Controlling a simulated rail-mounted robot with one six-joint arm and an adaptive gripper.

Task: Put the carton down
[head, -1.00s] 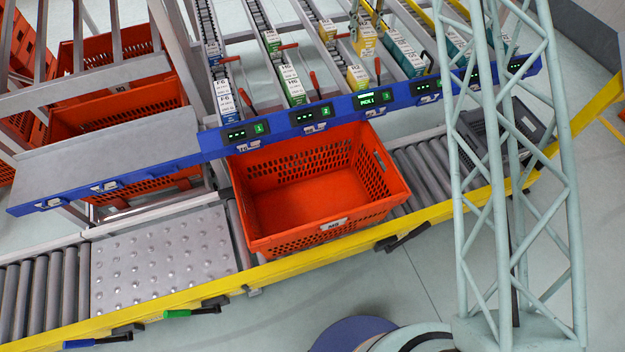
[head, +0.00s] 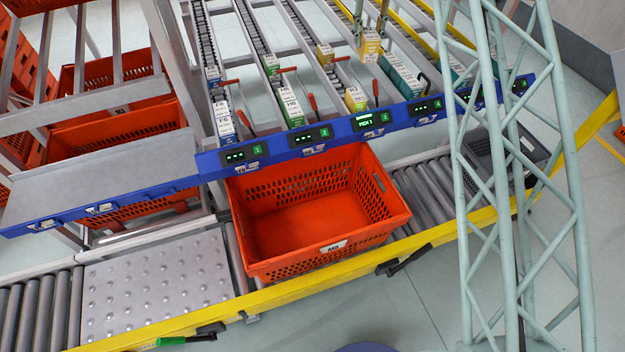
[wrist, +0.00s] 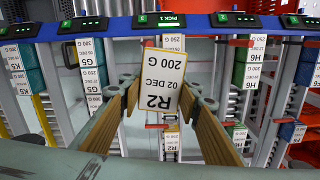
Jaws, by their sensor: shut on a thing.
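The carton (wrist: 163,80) is a small box with a white, yellow-edged label reading R2, 200 G, 02 DEC. In the wrist view my gripper (wrist: 158,98) has its two tan-padded fingers closed on either side of it. In the head view my gripper (head: 373,24) is small at the top, with a yellow carton (head: 370,46) at its tips above the sloping lanes. The carton's underside is hidden, and I cannot tell its height above the lanes.
An open, empty-looking orange tote (head: 310,215) stands on the roller conveyor (head: 425,188), in front of the blue display rail (head: 300,140). A lit PICK 1 display (head: 370,119) marks the lane with another yellow R2 carton (head: 356,98). Cartons stand in neighbouring lanes.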

